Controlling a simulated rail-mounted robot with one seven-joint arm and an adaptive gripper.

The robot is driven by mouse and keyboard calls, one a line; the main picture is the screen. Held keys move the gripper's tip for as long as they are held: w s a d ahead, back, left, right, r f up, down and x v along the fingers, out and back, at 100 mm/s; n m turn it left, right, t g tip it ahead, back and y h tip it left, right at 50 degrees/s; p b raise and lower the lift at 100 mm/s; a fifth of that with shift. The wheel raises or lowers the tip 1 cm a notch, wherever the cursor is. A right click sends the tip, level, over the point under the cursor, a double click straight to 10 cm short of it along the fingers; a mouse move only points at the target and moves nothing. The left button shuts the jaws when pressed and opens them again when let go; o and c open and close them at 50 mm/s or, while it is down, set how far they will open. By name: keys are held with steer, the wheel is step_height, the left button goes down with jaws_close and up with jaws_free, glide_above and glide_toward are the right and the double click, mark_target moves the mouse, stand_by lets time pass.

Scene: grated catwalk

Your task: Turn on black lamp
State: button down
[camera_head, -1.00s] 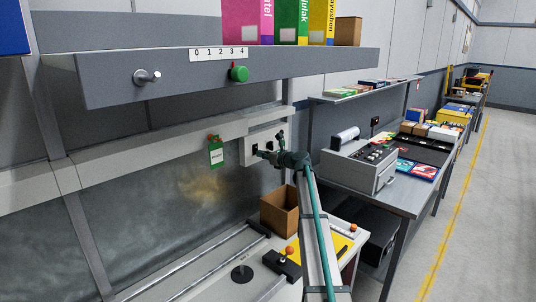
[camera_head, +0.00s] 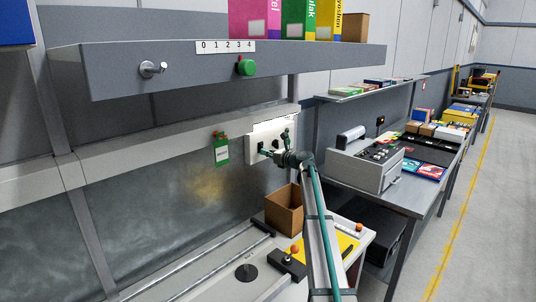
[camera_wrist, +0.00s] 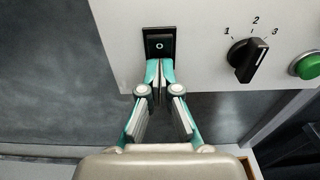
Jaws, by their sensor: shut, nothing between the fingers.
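A black rocker switch (camera_wrist: 160,45) with a round white mark sits on a pale wall panel (camera_wrist: 205,20). My gripper (camera_wrist: 161,68) is shut and empty, with its fingertips at the lower part of the switch; I cannot tell whether they press it. I cannot make out a black lamp for certain. A black round disc (camera_head: 246,272) lies on the worktop, and a faint yellowish patch shows on the metal wall behind.
A black dial (camera_wrist: 247,58) marked 1, 2, 3 and a green button (camera_wrist: 307,66) are right of the switch. A grey shelf (camera_head: 120,75) with a knob and green button overhangs at the upper left. An open cardboard box (camera_head: 284,210) stands below my gripper.

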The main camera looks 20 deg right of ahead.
steer(key=f+b+v, duration=0.2)
steer(key=v, duration=1.1)
steer(key=shift+s+d+f, duration=0.25)
steer(key=shift+s+f, duration=0.05)
